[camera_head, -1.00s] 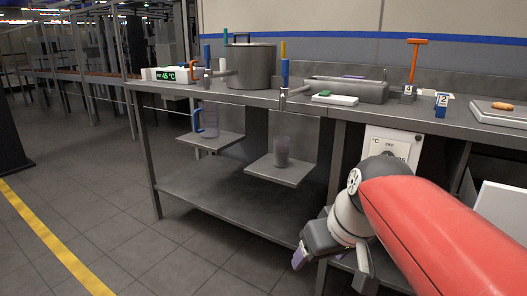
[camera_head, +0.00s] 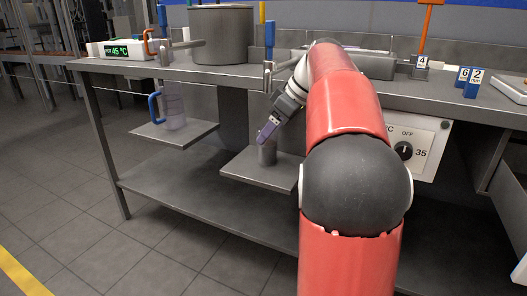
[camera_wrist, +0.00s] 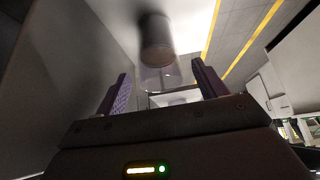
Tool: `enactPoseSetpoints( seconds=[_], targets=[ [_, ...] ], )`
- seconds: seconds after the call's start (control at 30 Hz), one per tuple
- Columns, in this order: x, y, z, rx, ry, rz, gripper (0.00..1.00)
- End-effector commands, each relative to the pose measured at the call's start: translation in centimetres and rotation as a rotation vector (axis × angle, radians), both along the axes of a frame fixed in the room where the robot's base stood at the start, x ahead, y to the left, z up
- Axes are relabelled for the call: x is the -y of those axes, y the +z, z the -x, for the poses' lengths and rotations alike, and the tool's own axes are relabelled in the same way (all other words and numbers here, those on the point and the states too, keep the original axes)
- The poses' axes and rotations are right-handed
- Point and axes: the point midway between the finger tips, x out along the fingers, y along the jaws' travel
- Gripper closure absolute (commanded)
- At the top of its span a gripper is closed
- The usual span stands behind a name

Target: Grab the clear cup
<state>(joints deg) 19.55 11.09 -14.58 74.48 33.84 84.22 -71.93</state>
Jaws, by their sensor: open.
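The clear cup (camera_head: 267,154) stands upright on a small grey shelf (camera_head: 240,172) below the counter. It is see-through and greyish. My gripper (camera_head: 267,131) comes down from the upper right, with its purple-padded fingers at the cup's top and partly covering it. In the wrist view, the two fingers of my gripper (camera_wrist: 162,88) are apart, with a see-through form, likely the cup (camera_wrist: 158,76), between and beyond them. A dark round shape sits beyond it. I cannot tell whether the fingers touch the cup.
A clear jug (camera_head: 174,110) with a blue handle stands on another small shelf (camera_head: 172,135) to the left. A blue-handled tap (camera_head: 269,45) is above the cup. A large pot (camera_head: 222,35) stands on the counter. A dial panel (camera_head: 416,146) is to the right.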

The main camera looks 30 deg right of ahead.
Motion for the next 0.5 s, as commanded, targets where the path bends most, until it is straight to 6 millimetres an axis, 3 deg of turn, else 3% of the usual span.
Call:
enactPoseSetpoints(
  seconds=[0.3, 0.5],
  targets=[
    [-1.4, -4.0, -1.8, -0.002, 0.001, -0.001, 0.29],
    [-1.6, -4.4, -2.1, -0.001, -0.001, 0.0, 0.29]
  ],
)
